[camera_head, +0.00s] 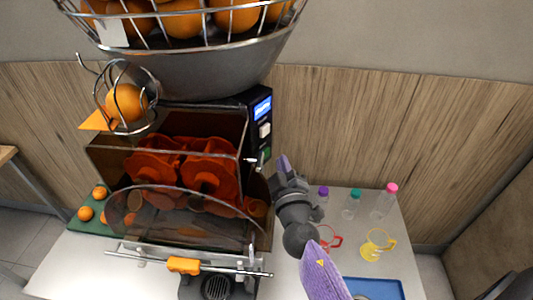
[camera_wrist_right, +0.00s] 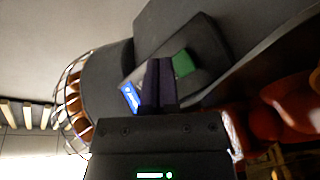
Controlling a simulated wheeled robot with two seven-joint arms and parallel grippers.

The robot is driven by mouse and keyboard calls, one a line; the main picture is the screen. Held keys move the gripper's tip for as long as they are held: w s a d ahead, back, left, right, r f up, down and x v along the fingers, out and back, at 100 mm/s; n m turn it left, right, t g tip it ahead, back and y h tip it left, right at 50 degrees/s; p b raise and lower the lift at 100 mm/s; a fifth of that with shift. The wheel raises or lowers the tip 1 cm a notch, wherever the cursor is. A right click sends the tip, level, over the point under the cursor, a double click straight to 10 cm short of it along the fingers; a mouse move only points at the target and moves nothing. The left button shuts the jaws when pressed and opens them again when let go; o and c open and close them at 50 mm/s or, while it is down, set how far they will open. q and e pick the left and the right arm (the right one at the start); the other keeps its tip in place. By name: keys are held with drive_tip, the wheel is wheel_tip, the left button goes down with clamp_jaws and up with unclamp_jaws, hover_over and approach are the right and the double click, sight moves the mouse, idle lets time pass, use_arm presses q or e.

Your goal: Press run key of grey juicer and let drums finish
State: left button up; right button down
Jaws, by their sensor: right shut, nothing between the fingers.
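The grey juicer (camera_head: 205,75) stands on the counter at left centre, with red-orange drums (camera_head: 207,178) behind a clear cover. Its dark side panel has a lit blue display (camera_head: 262,110), a pale key (camera_head: 264,130) and a green key (camera_head: 266,154). My right gripper (camera_head: 284,162) is shut and empty, just right of the green key. In the right wrist view its purple fingers (camera_wrist_right: 158,65) are together, beside the green key (camera_wrist_right: 183,63) and the blue display (camera_wrist_right: 130,97). I cannot tell whether they touch the panel. My left gripper is out of view.
A wire basket (camera_head: 185,45) of oranges tops the juicer. Loose oranges (camera_head: 86,213) lie on a green board at left. Bottles (camera_head: 351,205), a yellow cup (camera_head: 376,245), a red-handled cup (camera_head: 331,240) and a blue tray (camera_head: 375,289) stand to the right of my right arm.

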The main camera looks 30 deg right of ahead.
drive_tip(key=shift+w+a, duration=0.25)
drive_tip(key=shift+w, duration=0.25)
drive_tip(key=shift+w+a, duration=0.1)
idle(1.6)
drive_tip(key=shift+w+a, duration=0.1)
drive_tip(key=shift+w, duration=0.2)
drive_tip(key=shift+w+a+b, duration=0.15)
drive_tip(key=shift+w+b, duration=0.1)
drive_tip(key=shift+b, duration=0.1)
idle(0.4)
drive_tip(key=shift+w+a, duration=0.1)
idle(1.0)
drive_tip(key=shift+s, duration=0.5)
drive_tip(key=shift+d, duration=0.2)
